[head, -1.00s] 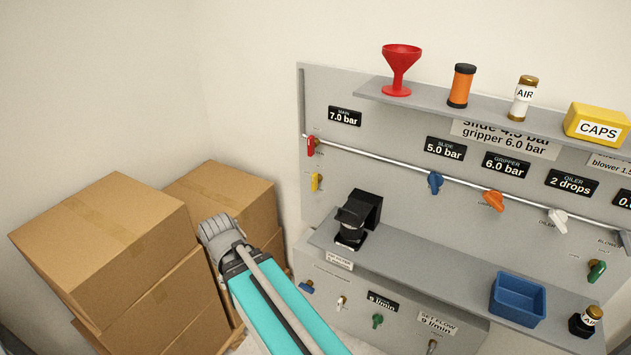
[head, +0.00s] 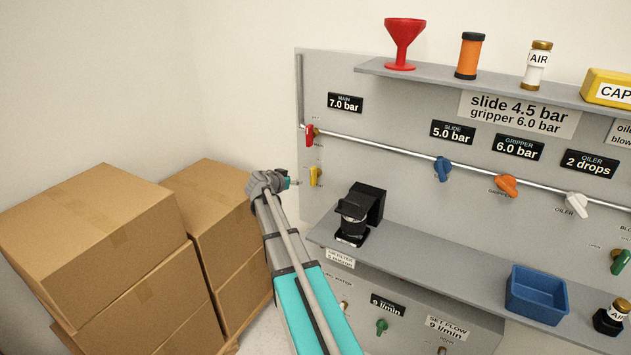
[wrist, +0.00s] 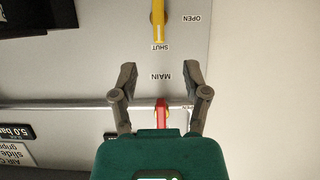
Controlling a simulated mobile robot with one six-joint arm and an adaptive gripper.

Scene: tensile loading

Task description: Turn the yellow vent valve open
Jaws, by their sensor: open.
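The yellow vent valve (head: 315,176) is on the left part of the grey panel, below the red valve (head: 310,135). In the wrist view the yellow handle (wrist: 158,24) is at the top edge, partly cut off, its end pointing at the SHUT label; the OPEN label is to its right. My gripper (wrist: 160,78) is open and empty, its fingers apart over the MAIN label, with the red handle (wrist: 162,110) behind, near the gripper body. In the head view my gripper (head: 290,183) is just left of the yellow valve; its fingers are hard to make out.
A metal pipe (head: 385,147) crosses the panel by the red valve. A lower shelf (head: 430,245) holds a black device (head: 358,215) and a blue bin (head: 537,294). Stacked cardboard boxes (head: 100,240) stand at the left, close to my arm.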

